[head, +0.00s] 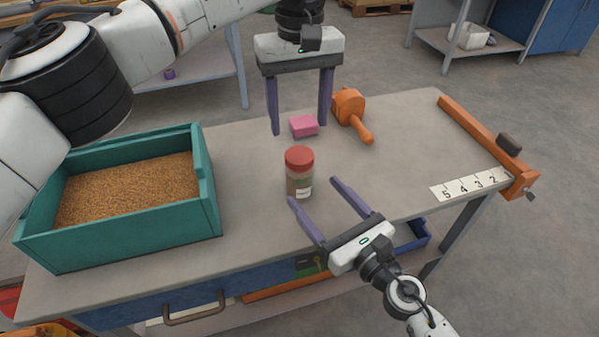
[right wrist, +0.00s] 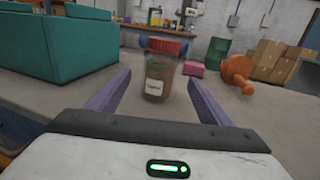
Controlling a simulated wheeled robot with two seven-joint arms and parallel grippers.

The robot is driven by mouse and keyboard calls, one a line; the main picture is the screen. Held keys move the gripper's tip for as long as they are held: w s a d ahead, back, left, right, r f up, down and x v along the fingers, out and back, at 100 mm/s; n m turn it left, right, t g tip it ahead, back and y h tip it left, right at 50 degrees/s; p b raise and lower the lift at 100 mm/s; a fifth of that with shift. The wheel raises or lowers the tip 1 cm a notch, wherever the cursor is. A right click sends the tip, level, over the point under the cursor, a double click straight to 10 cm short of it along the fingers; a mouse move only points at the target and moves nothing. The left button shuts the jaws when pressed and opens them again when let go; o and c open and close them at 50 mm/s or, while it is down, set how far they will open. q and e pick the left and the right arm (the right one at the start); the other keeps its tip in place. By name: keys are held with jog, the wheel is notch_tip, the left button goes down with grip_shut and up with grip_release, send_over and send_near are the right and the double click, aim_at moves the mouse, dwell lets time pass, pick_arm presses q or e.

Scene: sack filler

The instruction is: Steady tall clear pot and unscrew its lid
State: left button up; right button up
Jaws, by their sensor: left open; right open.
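The tall clear pot (head: 299,182) stands upright on the bench, with brownish contents and a white label. Its red lid (head: 299,157) is on top. In the right wrist view the pot (right wrist: 158,80) stands ahead, between the lines of the fingers, with the lid (right wrist: 161,46) on it. My left gripper (head: 300,131) is open and empty, pointing down above and behind the pot. My right gripper (head: 312,190) is open and comes from the front right. Its fingertips are close to the pot; whether they touch it I cannot tell.
A teal crate (head: 130,239) of grain stands at the left. A pink block (head: 304,126) and an orange tool (head: 350,110) lie behind the pot. An orange bar (head: 473,135) and a numbered strip (head: 463,186) are at the right edge. The bench (head: 400,140) is clear right of the pot.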

aim_at(307, 183)
pick_arm(q)
jog(key=shift+f, duration=0.1)
pick_arm(e)
jog(key=x, duration=0.7)
jog(key=shift+w+a, duration=0.15)
jog(key=shift+w, duration=0.2)
pick_arm(q)
jog(key=shift+s+d, duration=0.1)
pick_arm(e)
grip_shut()
pick_arm(q)
jog(key=shift+f, duration=0.15)
jog(key=shift+f, duration=3.85)
